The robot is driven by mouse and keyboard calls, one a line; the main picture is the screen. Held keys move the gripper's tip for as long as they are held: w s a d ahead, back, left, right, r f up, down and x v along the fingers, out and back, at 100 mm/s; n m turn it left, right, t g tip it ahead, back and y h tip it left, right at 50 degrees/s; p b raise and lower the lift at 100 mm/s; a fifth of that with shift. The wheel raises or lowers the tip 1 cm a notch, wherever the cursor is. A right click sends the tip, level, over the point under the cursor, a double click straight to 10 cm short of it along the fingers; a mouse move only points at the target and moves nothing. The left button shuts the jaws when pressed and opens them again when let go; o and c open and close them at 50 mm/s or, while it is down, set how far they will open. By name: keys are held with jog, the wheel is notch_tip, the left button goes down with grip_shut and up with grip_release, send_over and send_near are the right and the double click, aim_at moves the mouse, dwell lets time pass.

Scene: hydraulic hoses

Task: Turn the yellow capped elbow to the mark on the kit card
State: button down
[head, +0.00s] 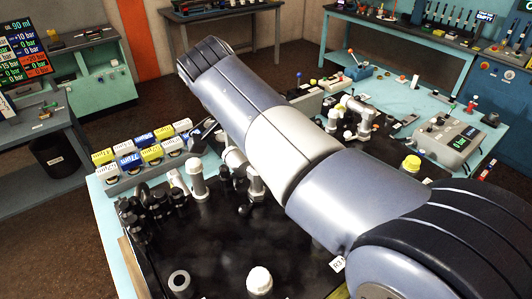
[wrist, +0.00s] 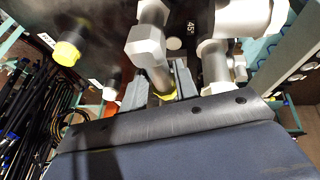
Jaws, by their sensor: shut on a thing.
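In the wrist view my gripper (wrist: 162,82) has a grey finger on each side of a metal elbow (wrist: 153,62) with a yellow cap (wrist: 166,96). The fingers are shut on this elbow near its capped end. A hex nut on the elbow shows just beyond the fingers. A dark label with white figures like 45 (wrist: 190,29) lies beside it; I cannot make out a kit card or its mark. In the head view my arm covers the middle, and I cannot make out the gripper or the held elbow.
A larger metal fitting (wrist: 215,60) stands close to the right finger. Another yellow-capped fitting (wrist: 68,52) is at the left, with black hoses (wrist: 35,115) below it. In the head view, several fittings stand on the dark bench top (head: 215,250), beside a rack of labelled boxes (head: 127,183).

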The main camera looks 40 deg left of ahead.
jog(key=shift+d+m, duration=0.15)
jog(key=shift+m, duration=0.45)
jog(key=c, duration=1.1)
grip_release()
